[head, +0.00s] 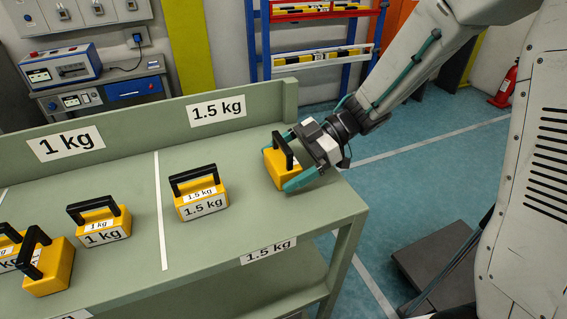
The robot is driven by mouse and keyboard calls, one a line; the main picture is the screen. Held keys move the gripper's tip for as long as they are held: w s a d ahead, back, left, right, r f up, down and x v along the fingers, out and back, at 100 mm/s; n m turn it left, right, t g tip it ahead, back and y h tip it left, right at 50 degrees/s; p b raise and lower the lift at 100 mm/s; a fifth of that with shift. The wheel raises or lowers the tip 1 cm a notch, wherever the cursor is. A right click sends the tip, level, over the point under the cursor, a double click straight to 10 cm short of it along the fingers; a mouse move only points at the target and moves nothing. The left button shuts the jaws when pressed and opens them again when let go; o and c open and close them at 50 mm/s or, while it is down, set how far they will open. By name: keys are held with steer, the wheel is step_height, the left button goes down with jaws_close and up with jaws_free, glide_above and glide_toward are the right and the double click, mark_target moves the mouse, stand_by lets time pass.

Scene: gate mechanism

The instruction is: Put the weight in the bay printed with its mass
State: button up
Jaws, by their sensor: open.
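A yellow weight with a black handle (285,171) stands at the right end of the green bench (205,250), in the bay signed 1.5 kg. My gripper (291,164) is around it, with one teal finger on each side, jaws open. The mass on this weight is not readable from here. Another yellow weight marked 1.5 kg (201,200) stands to its left in the same bay. A weight marked 1 kg (99,222) stands left of the white dividing line, in the bay signed 1 kg (66,143).
More yellow weights (48,268) crowd the bench's left end. A white line (161,215) divides the bays. A 1.5 kg sign (217,110) is on the back board and another (268,251) on the front edge. Bare bench lies between the two right-hand weights.

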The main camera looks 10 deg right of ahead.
steer(key=v, duration=1.1)
steer(key=shift+d+r, duration=0.15)
steer(key=shift+d, duration=0.2)
steer(key=shift+w+a+r, duration=0.1)
steer(key=shift+w, duration=0.1)
steer(key=w+d+r+m+t+h, duration=0.4)
steer(key=w+r+m+t+h, duration=0.25)
steer(key=w+r+t, duration=0.6)
steer(key=s+d+m+t+h, duration=0.3)
steer(key=d+m+t+h, duration=0.15)
steer(key=d+m, duration=0.2)
steer(key=s+d+f+m+g+h, duration=0.2)
steer(key=s+d+m+g+h, duration=0.15)
steer(key=s, duration=0.55)
steer(key=s+d+f+m+g+h, duration=0.2)
steer(key=s+d+f+m+g, duration=0.15)
steer(key=s, duration=0.65)
steer(key=s+a+f+g+y, duration=0.1)
steer(key=s+a+g, duration=0.1)
steer(key=s, duration=0.4)
steer(key=s+a+f+m+g+y, duration=0.1)
steer(key=s+a+f+g+y, duration=0.1)
steer(key=s+a, duration=0.3)
steer(key=shift+s+g, duration=0.5)
steer(key=shift+s, duration=0.75)
steer(key=shift+a+y, duration=0.1)
steer(key=shift+y, duration=0.15)
